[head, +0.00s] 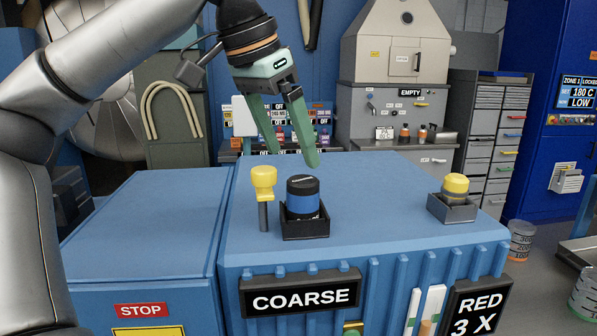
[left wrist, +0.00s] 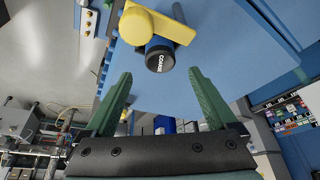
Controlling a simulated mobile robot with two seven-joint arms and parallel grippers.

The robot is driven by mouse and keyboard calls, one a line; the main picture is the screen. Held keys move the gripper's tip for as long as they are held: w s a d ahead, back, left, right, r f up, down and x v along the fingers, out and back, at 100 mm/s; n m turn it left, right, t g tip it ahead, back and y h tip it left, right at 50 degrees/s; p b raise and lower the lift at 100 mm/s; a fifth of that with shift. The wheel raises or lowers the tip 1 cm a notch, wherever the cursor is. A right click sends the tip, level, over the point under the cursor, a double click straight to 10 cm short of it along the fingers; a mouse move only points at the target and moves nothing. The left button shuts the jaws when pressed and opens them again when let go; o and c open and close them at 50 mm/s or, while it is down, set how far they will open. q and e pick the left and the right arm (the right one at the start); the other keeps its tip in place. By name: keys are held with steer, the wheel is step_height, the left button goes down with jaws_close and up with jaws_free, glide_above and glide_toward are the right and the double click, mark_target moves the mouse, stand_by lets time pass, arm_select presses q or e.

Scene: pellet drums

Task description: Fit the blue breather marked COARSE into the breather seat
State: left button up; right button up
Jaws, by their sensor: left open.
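The blue breather (head: 303,203) with a black top stands upright in a square black holder (head: 305,229) on the blue cabinet top. In the left wrist view its black end, marked COARSE (left wrist: 160,58), lies ahead of the fingers. My left gripper (head: 293,158) is open and empty, its green fingers pointing down above the breather, apart from it. In the left wrist view the open fingers (left wrist: 159,74) lie to either side of the breather's line. I cannot pick out the breather seat for certain. My right gripper is not in view.
A yellow-headed post (head: 263,180) stands close left of the breather and also shows in the left wrist view (left wrist: 145,23). A yellow-capped part (head: 455,187) sits in a grey holder (head: 451,210) at the right. The top between the holders is clear.

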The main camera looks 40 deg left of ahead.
arm_select(q)
steer(key=v, duration=0.4)
steer(key=shift+r, duration=0.1)
stand_by(0.5)
